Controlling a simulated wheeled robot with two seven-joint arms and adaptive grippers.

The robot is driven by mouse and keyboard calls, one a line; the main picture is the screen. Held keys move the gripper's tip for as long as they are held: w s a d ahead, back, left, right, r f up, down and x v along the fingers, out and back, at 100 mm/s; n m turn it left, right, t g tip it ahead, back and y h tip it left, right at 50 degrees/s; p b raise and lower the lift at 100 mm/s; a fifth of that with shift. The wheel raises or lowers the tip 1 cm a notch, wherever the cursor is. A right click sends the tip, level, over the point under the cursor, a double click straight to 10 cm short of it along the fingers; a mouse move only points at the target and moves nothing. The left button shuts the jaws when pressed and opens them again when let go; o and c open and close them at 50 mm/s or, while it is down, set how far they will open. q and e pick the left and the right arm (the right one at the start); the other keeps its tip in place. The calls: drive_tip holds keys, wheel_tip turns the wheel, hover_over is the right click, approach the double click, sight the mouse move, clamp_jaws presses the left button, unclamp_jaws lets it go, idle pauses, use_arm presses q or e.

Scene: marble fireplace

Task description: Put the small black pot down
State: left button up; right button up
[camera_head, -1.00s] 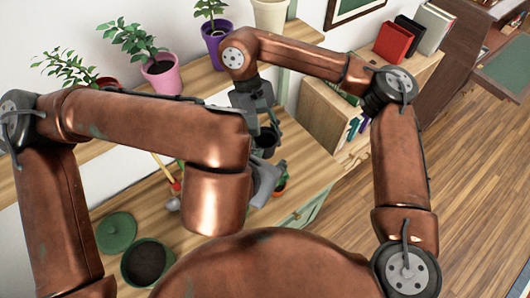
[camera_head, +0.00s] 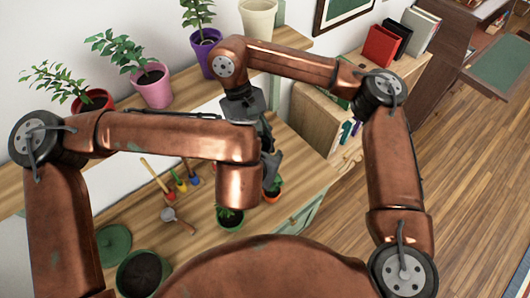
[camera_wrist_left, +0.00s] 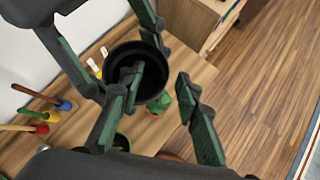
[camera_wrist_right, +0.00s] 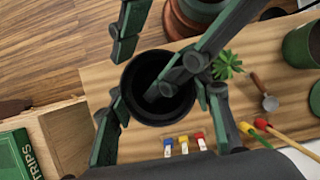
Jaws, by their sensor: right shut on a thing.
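The small black pot (camera_wrist_right: 142,100) is empty and round, and shows in the right wrist view between the two fingers of my right gripper (camera_wrist_right: 160,92), which is shut on it. It also shows in the left wrist view (camera_wrist_left: 122,62), held above the wooden table. My left gripper (camera_wrist_left: 158,84) is open around one side of its wall, one finger reaching over or into the pot and the other outside. Whether that finger touches the pot I cannot tell.
The wooden table (camera_head: 130,215) holds a green pot of soil (camera_head: 143,275), a green lid (camera_head: 113,246), a trowel (camera_head: 170,214), coloured tools and small plants (camera_head: 231,218). Potted plants stand on the shelf behind. A wooden box (camera_head: 318,122) stands at the right.

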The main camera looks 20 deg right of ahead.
use_arm(q)
drive_tip(key=shift+w+d+f, duration=0.1)
drive_tip(key=shift+w+f, duration=0.1)
drive_tip(key=shift+c, duration=0.4)
drive_tip(key=shift+s, duration=0.1)
drive_tip(key=c, duration=0.7)
drive_tip(key=shift+s, duration=0.1)
clamp_jaws()
use_arm(e)
drive_tip(key=shift+w, duration=0.1)
use_arm(q)
drive_tip(key=shift+f, duration=0.1)
use_arm(e)
drive_tip(key=o, duration=1.2)
